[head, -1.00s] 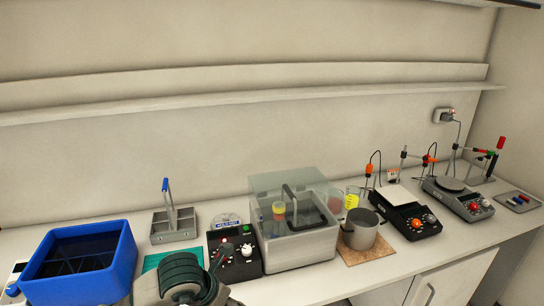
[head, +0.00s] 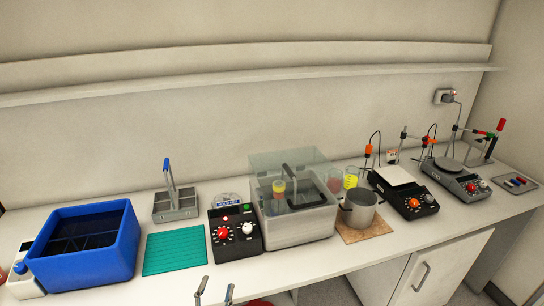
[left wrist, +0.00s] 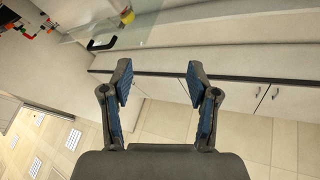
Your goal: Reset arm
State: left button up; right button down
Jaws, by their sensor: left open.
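My left gripper shows at the bottom edge of the head view, where only its two fingertips (head: 215,292) come into the picture, in front of the bench edge. In the left wrist view the gripper (left wrist: 157,85) is open, its two blue-padded fingers wide apart with nothing between them. Behind them are the bench front and the floor. My right gripper is in neither view.
A grey divided caddy (head: 175,208) stands behind the mat.

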pick_arm(q)
jog(key=s+a+f+n+g+y, duration=0.2)
jog(key=a+f+g, duration=0.1)
jog(key=f, duration=0.4)
jog(key=s+a+f+n+g+y, duration=0.1)
jog(key=a+f+n+g+y, duration=0.15)
jog(key=f, duration=0.45)
jog(key=s+a+f+n+g, duration=0.1)
jog(key=s+f+g, duration=0.5)
jog(key=s+f, duration=0.5)
jog(key=s+a+f+g, duration=0.1)
jog(key=s+f+g, duration=0.7)
jog(key=s, duration=0.6)
jog(key=s+f+p, duration=0.2)
jog(key=f, duration=1)
jog(key=s+f+p, duration=0.2)
jog(key=f, duration=1)
jog(key=shift+f+p, duration=0.25)
jog(key=shift+p, duration=0.1)
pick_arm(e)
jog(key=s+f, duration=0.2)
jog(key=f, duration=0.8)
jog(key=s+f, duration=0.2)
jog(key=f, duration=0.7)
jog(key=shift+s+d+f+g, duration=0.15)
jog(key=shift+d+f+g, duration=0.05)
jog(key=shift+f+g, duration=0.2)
pick_arm(q)
jog(key=shift+d+h, duration=0.1)
jog(key=shift+h, duration=0.15)
